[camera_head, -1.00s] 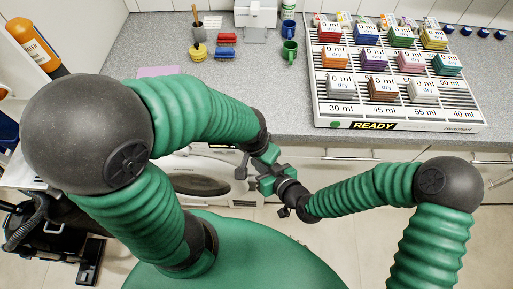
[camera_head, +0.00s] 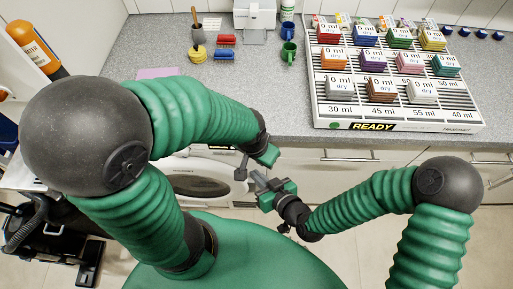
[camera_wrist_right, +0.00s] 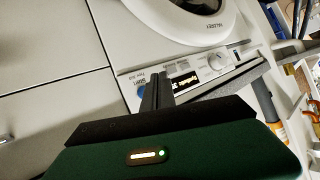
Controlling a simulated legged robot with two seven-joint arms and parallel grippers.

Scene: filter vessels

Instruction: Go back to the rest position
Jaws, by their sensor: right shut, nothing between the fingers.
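My right gripper (camera_head: 259,179) comes in from the right arm and hangs in front of the counter at the middle of the head view. It is shut and empty, its fingers pointing up and left. In the right wrist view its dark fingers (camera_wrist_right: 157,92) stand together before a white washing machine. My left gripper (camera_head: 244,168) hangs just beyond it, near the counter's front edge. It is seen from above and partly hidden by its own wrist, so its jaws cannot be read. The two grippers look close together but apart in the picture.
A white rack (camera_head: 318,116) with a "READY" display and several coloured blocks stands on the grey counter (camera_head: 270,108). The washing machine (camera_head: 222,165) is under the counter. The counter's middle is clear.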

